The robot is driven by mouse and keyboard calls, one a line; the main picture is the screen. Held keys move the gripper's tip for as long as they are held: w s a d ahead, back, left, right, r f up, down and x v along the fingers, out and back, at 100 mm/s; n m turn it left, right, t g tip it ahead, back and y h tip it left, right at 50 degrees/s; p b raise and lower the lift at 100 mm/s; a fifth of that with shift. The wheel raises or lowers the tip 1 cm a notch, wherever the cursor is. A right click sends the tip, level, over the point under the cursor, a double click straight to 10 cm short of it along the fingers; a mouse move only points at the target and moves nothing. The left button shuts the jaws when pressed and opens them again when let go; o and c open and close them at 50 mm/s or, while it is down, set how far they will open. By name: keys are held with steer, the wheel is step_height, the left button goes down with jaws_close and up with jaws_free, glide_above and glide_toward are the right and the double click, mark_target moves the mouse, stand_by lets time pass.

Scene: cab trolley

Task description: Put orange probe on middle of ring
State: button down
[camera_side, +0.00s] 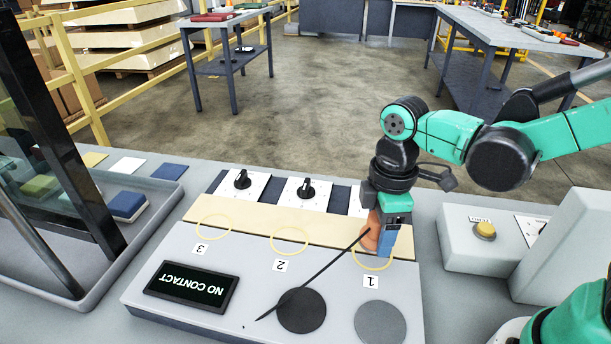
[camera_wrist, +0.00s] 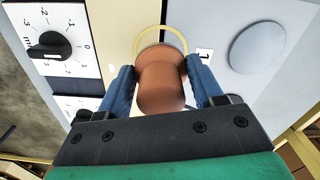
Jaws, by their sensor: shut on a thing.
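The orange probe (camera_side: 370,232) is held between the blue fingers of my gripper (camera_side: 385,245), above ring 1. In the wrist view the probe (camera_wrist: 160,82) stands between the two fingers of my gripper (camera_wrist: 160,68). Yellow ring 1 (camera_side: 366,267) is partly hidden by the gripper and probe. In the wrist view its arc (camera_wrist: 178,36) shows beyond the probe's far end. Yellow ring 2 (camera_side: 289,228) and ring 3 (camera_side: 213,215) are empty. A dark thin rod or lead runs from the probe to the lower left. I cannot tell the probe's height over the panel.
The display (camera_side: 191,287) reads "NO CONTACT". Black knobs (camera_side: 305,189) on white plates line the panel's back. A box with a yellow button (camera_side: 485,230) stands right. A grey tray (camera_side: 105,283) and dark posts are left.

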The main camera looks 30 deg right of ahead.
steer(key=shift+f, duration=1.3)
steer(key=shift+c, duration=0.6)
jaws_free()
steer(key=shift+f, duration=0.1)
step_height(320, 180, up, 12)
steer(key=shift+r, duration=0.1)
steer(key=shift+d+m+t, duration=0.3)
steer(key=shift+d+m, duration=0.05)
steer(key=shift+m, duration=0.25)
steer(key=shift+w+d+f+m+t, duration=0.1)
steer(key=shift+d+f+m+t, duration=0.65)
steer(key=shift+m, duration=1.05)
steer(key=shift+w+d+f+m+t, duration=0.1)
steer(key=shift+d+f+m+t, duration=0.25)
steer(key=shift+d+m+t, duration=0.95)
steer(key=shift+w+d+f+m+t, duration=0.1)
steer(key=shift+d+f+m+t, duration=0.4)
steer(key=shift+m+t, duration=1.3)
